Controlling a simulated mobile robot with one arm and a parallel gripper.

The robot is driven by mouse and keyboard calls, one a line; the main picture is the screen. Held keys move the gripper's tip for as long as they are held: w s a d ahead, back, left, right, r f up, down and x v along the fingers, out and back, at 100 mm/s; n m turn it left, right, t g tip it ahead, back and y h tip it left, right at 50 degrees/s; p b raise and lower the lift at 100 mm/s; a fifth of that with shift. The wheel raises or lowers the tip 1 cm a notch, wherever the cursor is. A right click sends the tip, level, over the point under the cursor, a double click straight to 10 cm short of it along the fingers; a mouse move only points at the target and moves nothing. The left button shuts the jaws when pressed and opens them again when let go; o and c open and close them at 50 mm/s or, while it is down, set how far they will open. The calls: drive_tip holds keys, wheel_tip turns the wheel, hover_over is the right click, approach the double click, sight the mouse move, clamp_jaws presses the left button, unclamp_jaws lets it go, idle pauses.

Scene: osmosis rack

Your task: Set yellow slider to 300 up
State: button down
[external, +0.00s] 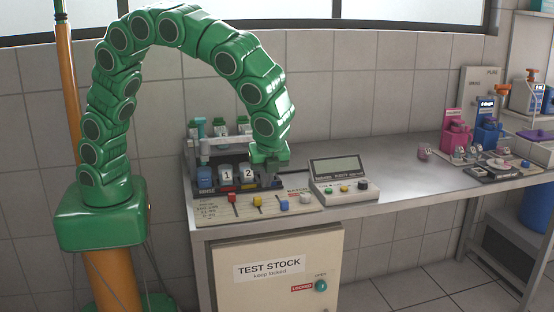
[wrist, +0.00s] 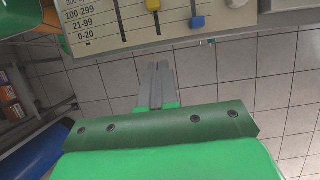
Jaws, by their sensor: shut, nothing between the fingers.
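The yellow slider (external: 257,200) sits on the cream slider panel (external: 213,205) at the table's front edge, between a red slider (external: 233,198) and a blue slider (external: 284,205). In the wrist view the yellow slider (wrist: 153,5) is at the top edge, roughly level with the 100-299 label; its exact mark is hard to tell. Its dark slot runs on below it toward 0-20. The 300 label is partly cut off. My gripper (wrist: 157,66) is shut and empty, apart from the slider. In the external view my gripper (external: 268,180) is above the panel's back side, its fingertips hard to make out.
A white knob (external: 306,197) is at the panel's right end. A meter with a screen (external: 338,168) stands to the right. Numbered containers (external: 228,174) and a bottle rack stand behind the panel.

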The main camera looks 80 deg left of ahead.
sight(258, 201)
drive_tip(key=x, duration=1)
drive_tip(key=shift+a+r, duration=0.15)
drive_tip(key=shift+a, duration=1.85)
drive_tip(key=shift+a, duration=0.1)
drive_tip(key=shift+a, duration=2.6)
